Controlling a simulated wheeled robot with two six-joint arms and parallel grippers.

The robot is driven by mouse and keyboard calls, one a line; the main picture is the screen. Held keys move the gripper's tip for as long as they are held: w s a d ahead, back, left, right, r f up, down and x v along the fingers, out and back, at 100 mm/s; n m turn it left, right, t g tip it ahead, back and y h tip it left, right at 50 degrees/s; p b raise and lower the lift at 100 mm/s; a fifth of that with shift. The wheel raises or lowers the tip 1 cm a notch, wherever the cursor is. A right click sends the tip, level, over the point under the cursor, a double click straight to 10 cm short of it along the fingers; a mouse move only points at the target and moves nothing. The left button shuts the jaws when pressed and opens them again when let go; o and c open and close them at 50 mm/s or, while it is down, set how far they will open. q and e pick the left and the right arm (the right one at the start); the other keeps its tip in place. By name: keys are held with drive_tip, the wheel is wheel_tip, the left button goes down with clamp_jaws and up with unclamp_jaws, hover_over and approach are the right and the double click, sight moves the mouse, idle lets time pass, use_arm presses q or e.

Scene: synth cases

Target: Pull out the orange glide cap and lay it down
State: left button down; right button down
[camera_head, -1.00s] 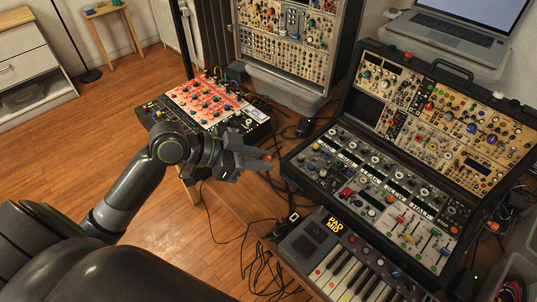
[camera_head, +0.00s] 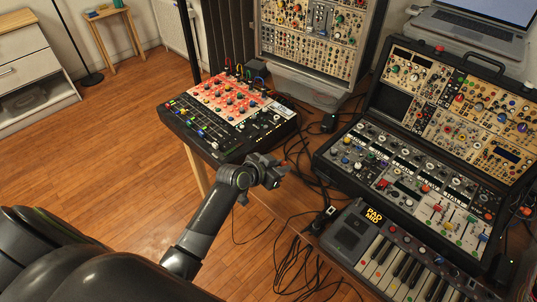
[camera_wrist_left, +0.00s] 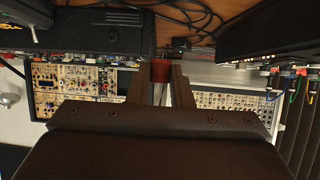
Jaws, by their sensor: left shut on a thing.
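My left gripper (camera_head: 274,168) is in the middle of the head view, above the table strip between the mixer with the red panel and the black synth case. In the left wrist view, the gripper (camera_wrist_left: 161,76) is shut on a small orange-red cylinder, the orange glide cap (camera_wrist_left: 161,71), held between its fingertips. The cap is too small in the head view to make out its shape. It appears clear of the table and of the devices around it. My right gripper is in neither view.
The mixer (camera_head: 205,138) stands at the left table edge. The open synth case (camera_head: 400,185) is at the right, with a small keyboard (camera_head: 352,232) in front. Black cables (camera_head: 300,258) lie on the table strip between. A modular rack (camera_head: 310,45) stands behind.

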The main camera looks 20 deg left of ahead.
use_arm(q)
drive_tip(key=d+f, duration=0.1)
drive_tip(key=f, duration=0.2)
drive_tip(key=d+f, duration=0.1)
drive_tip(key=shift+w+d+f, duration=0.25)
drive_tip(key=shift+d+f, duration=0.1)
drive_tip(key=shift+f+b, duration=0.8)
drive_tip(key=shift+b, duration=0.1)
wheel_tip(320, 180, down, 4)
drive_tip(key=b, duration=0.4)
drive_tip(key=shift+f, duration=0.2)
drive_tip(key=c, duration=1.2)
unclamp_jaws()
drive_tip(key=shift+s+a+r, duration=0.1)
